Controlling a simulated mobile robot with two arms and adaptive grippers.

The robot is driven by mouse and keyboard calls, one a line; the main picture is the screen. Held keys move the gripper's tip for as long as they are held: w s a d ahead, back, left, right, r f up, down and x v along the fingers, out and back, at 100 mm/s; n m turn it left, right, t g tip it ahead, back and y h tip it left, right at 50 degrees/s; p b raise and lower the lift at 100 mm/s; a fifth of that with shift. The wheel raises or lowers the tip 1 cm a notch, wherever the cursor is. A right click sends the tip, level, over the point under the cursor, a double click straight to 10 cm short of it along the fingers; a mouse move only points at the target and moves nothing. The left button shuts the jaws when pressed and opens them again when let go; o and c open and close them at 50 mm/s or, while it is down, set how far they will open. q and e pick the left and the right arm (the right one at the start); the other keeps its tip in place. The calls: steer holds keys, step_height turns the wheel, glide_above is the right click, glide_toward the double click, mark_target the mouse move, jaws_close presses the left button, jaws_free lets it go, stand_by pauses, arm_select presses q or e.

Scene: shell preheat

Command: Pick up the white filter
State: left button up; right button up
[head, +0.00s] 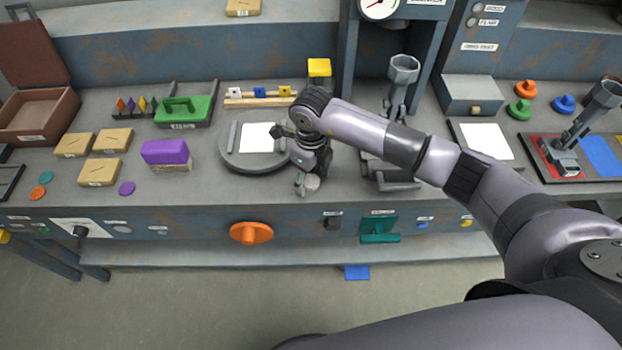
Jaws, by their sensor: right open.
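A flat white square (257,138), which looks like the white filter, lies on a round grey plate (240,160) on the bench. Another white sheet (487,141) lies in a dark frame further right, and I cannot tell from looks alone which one is the filter. My right gripper (307,183) is open and points down over the front edge of the bench, just right of and in front of the round plate. It appears empty and apart from the white square. My left gripper is not in view.
A yellow-topped post (319,68) and a grey cup-topped stand (403,70) rise behind. An orange knob (251,233) sticks out of the bench front.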

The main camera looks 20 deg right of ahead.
steer(key=c, duration=0.9)
steer(key=shift+c, duration=0.2)
